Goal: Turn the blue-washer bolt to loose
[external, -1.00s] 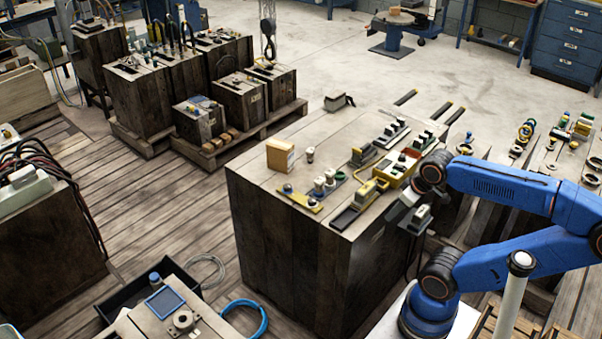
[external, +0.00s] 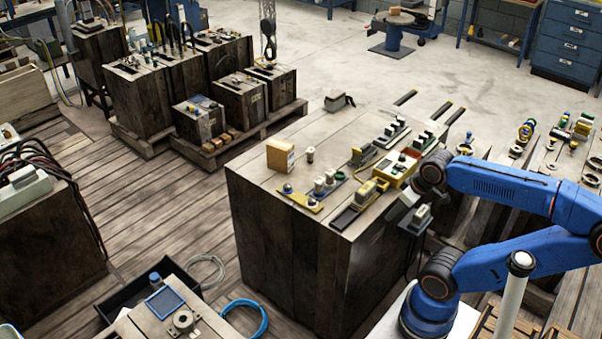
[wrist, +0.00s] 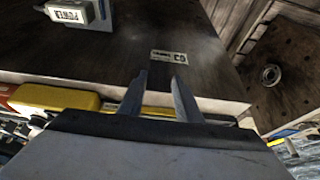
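In the external view, a small bolt with a bluish ring at its base (external: 287,188) stands on a yellow plate at the near left of the big wooden block's top. I take it for the blue-washer bolt, but it is too small to be sure. My gripper (external: 402,212) is at the block's right side, well away from that bolt, its fingers hard to make out there. In the wrist view, my gripper (wrist: 158,88) shows two grey fingers spread apart with nothing between them. They point toward a dark wooden side with a small label. No bolt can be made out in the wrist view.
The wooden block (external: 300,245) carries a cardboard-coloured box (external: 281,155), a blue plate with pale knobs (external: 328,184), and several yellow and grey fittings. A box labelled POWER (wrist: 68,12) is on the dark side. The block top's far left is mostly clear.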

